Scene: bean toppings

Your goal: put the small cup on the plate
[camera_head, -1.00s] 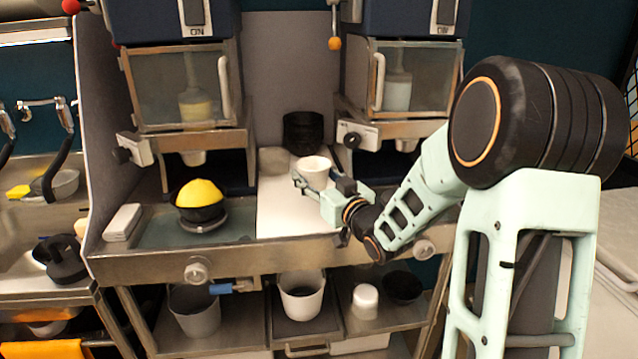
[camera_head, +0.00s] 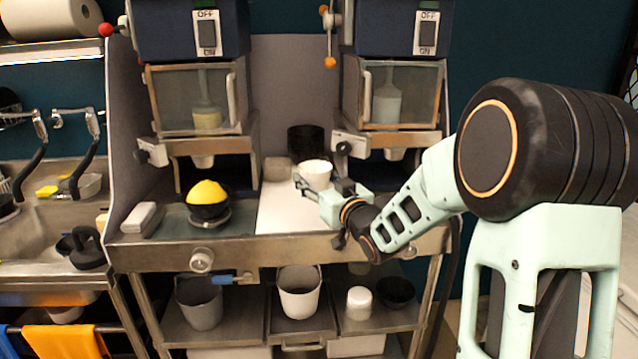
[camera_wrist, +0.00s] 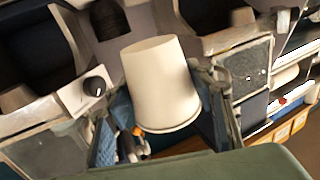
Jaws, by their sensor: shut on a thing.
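The small cup (camera_head: 316,172) is plain white and sits between the fingers of my gripper (camera_head: 313,186), above the white flat surface in the middle of the counter. In the wrist view the cup (camera_wrist: 160,85) is large, tilted a little, with a gripper finger on each side. My gripper (camera_wrist: 160,120) is shut on it. I cannot tell for certain which thing is the plate. A flat white board (camera_head: 285,217) lies below the cup, and a grey round disc (camera_head: 211,222) lies under a black bowl to the left.
The black bowl (camera_head: 204,211) holds a yellow heap (camera_head: 207,191). A dark container (camera_head: 304,141) stands behind the cup. Two dispensers with glass-fronted boxes (camera_head: 197,97) (camera_head: 400,95) overhang the counter. A white block (camera_head: 139,217) lies at the left. Pots (camera_head: 300,295) stand on the shelf below.

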